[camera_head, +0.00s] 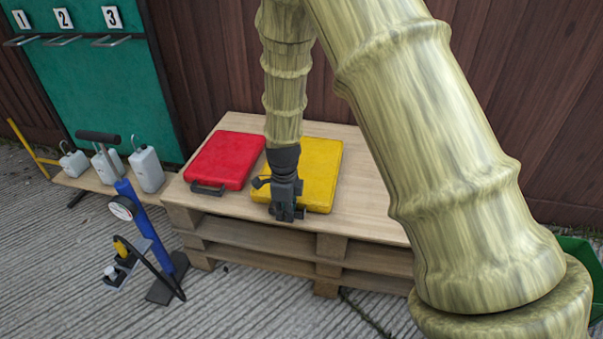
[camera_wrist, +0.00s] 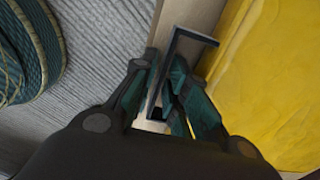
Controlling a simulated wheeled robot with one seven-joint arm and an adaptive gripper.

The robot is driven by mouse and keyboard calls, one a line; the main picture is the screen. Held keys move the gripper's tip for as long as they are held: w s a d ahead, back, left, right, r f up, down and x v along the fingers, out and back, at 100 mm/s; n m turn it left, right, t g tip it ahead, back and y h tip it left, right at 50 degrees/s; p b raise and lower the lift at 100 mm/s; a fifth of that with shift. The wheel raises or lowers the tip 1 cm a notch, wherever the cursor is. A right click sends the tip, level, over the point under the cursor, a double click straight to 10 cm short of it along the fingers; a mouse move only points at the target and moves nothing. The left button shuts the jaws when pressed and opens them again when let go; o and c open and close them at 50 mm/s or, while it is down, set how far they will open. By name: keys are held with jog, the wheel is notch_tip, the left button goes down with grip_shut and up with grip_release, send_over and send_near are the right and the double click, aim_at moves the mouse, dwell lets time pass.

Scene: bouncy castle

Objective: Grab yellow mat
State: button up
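The yellow mat (camera_head: 318,165) lies flat on a wooden pallet, like a slim case with a dark handle at its front edge. In the wrist view the yellow mat (camera_wrist: 262,85) fills the right side, and its dark handle (camera_wrist: 186,32) runs down between my fingers. My gripper (camera_head: 287,212) points down at the front edge of the mat and hides the handle in the head view. In the wrist view my gripper (camera_wrist: 165,75) has its fingers close together around the handle and looks shut on it. Contact is partly hidden.
A red mat (camera_head: 224,160) with a dark handle lies left of the yellow one on the pallet stack (camera_head: 375,222). A blue pump (camera_head: 142,215) stands at the pallet's left, near white canisters (camera_head: 147,168). A wooden fence (camera_head: 480,75) rises behind.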

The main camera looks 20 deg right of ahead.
grip_shut()
